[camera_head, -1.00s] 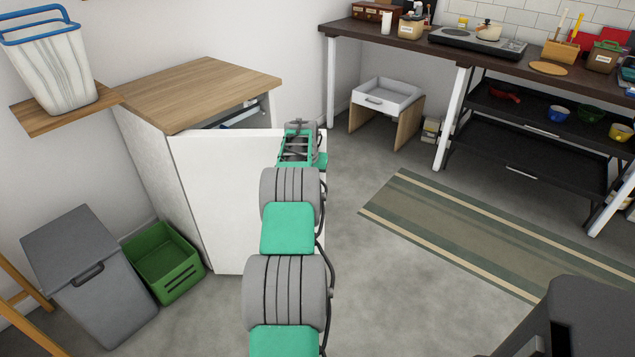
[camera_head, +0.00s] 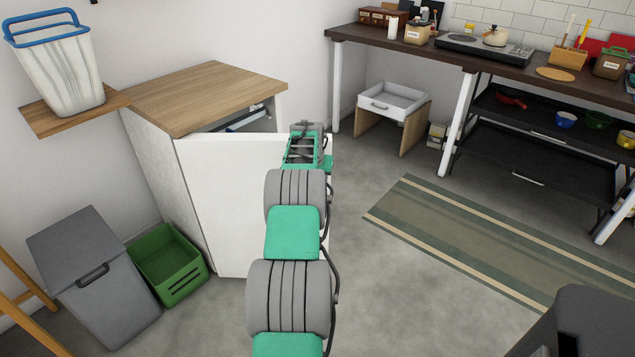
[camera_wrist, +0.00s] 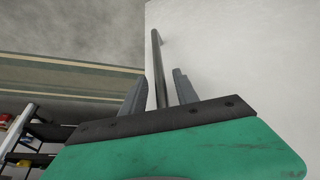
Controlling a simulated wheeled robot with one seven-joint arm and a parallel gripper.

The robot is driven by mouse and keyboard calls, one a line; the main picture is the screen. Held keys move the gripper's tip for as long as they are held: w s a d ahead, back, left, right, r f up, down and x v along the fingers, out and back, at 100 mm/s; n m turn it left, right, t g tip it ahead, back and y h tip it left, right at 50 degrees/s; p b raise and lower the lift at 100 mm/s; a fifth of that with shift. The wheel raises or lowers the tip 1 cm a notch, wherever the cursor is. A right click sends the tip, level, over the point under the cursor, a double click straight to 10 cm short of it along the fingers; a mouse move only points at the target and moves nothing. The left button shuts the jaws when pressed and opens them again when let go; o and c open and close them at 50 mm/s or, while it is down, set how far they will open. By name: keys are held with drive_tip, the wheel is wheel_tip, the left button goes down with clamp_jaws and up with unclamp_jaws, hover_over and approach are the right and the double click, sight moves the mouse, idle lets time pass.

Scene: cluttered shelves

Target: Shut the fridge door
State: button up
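The fridge (camera_head: 165,185) stands against the left wall under a wooden top. Its white door (camera_head: 235,205) is partly open, with a dark gap showing above it. My arm reaches across the door to its right side in the head view, and my gripper's fingertips are hidden there. In the wrist view, the two fingers of my gripper (camera_wrist: 158,95) are apart on either side of the dark bar handle (camera_wrist: 158,65) on the pale door. Gaps show between the bar and both fingers; whether they touch it deeper down is unclear.
A green crate (camera_head: 165,273) and a grey bin (camera_head: 95,290) stand on the floor left of the door. A striped rug (camera_head: 470,240) lies to the right. A white drawer unit (camera_head: 393,100) and a dark-topped counter (camera_head: 400,48) stand behind. Floor between door and rug is clear.

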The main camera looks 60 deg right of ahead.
drive_tip(key=v, duration=0.6)
drive_tip(key=shift+a+r, duration=0.2)
drive_tip(key=shift+r, duration=0.05)
